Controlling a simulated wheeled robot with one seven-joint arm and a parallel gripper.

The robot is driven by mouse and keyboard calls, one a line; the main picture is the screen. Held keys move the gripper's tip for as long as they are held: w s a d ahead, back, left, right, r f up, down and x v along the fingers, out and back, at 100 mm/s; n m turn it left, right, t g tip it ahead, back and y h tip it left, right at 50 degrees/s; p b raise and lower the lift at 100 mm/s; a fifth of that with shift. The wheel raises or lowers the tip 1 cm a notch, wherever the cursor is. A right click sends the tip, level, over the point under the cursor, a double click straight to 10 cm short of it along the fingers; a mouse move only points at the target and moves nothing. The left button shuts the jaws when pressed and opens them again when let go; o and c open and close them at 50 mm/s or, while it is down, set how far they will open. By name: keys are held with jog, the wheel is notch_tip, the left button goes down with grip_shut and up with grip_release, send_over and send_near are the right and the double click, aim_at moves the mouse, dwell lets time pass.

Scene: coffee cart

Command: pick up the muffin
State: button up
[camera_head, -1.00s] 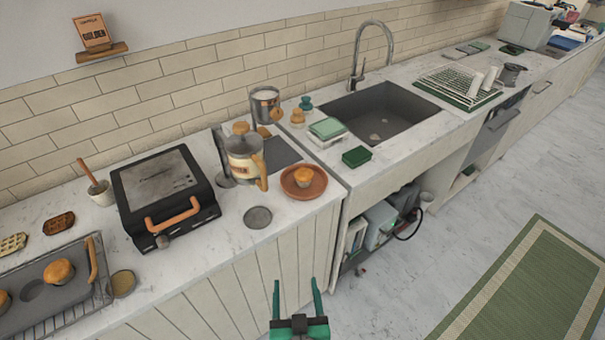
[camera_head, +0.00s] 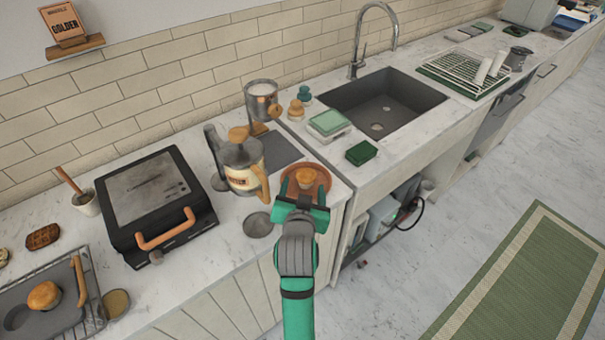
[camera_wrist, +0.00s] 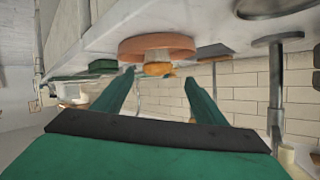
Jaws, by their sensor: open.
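A small golden-brown muffin (camera_head: 306,178) sits on a round terracotta plate (camera_head: 322,171) near the front edge of the counter. My gripper (camera_head: 304,187) is open and empty, reaching in from the front with its fingers over the plate's near side. In the wrist view, which looks upside down, the muffin (camera_wrist: 157,70) appears just beyond and between the two fingertips, under the plate (camera_wrist: 140,47). I cannot tell whether the fingers touch the plate. Another muffin (camera_head: 44,295) sits in a dark muffin pan at the far left.
A coffee pot (camera_head: 241,163) with a wooden handle stands close left of the plate. A flat grey disc (camera_head: 257,225) lies left of my gripper. A black press grill (camera_head: 155,205) stands farther left. A green sponge (camera_head: 361,153) and the sink (camera_head: 385,105) are to the right.

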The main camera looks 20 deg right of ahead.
aim_at(305, 181)
jog(key=shift+w+d+f, duration=0.65)
jog(key=shift+w+d, duration=0.15)
jog(key=shift+w, duration=0.15)
jog(key=shift+x, duration=2.85)
jog(key=shift+a+f, duration=0.15)
jog(key=shift+a, duration=0.1)
jog(key=shift+c, duration=0.5)
jog(key=c, duration=1)
